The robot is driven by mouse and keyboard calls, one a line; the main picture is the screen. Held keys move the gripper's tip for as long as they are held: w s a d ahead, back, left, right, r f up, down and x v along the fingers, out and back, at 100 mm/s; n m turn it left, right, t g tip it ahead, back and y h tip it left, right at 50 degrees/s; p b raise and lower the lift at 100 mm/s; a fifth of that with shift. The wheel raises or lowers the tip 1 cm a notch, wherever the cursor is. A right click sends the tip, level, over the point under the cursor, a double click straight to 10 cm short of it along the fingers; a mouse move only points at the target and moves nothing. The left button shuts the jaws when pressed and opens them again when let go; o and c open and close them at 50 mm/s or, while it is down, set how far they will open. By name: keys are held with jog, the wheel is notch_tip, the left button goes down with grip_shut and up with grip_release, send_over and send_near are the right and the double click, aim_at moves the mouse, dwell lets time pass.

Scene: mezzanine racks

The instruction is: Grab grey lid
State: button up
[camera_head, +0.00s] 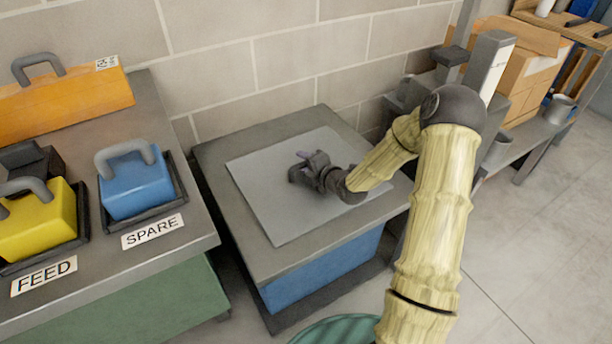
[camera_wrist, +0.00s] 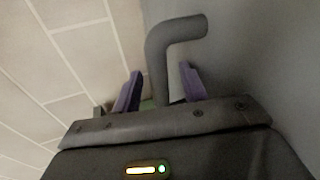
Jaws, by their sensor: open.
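The grey lid (camera_head: 275,205) looks like a flat, pale grey square panel lying on the darker top of a low stand with a blue side. My gripper (camera_head: 305,165) is low over the panel, near its middle. In the wrist view, a bent grey handle (camera_wrist: 160,60) stands between the two purple fingers of my gripper (camera_wrist: 160,82). The fingers are apart, with a gap visible on each side of the handle. A grey surface, seemingly the lid, fills the right of the wrist view. The handle's lower end is partly hidden by the gripper body.
A bench at left holds a blue handled block (camera_head: 135,185) by a SPARE label, a yellow one (camera_head: 38,222) by a FEED label, and an orange handled piece (camera_head: 65,105). A brick wall (camera_head: 240,45) stands close behind. Cardboard boxes (camera_head: 528,75) are at right. Floor at lower right is clear.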

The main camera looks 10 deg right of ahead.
grip_shut()
jog(key=shift+r, duration=0.1)
notch_tip(320, 180, up, 10)
jog(key=p, duration=0.3)
jog(key=shift+p, duration=0.35)
jog(key=shift+w, duration=0.1)
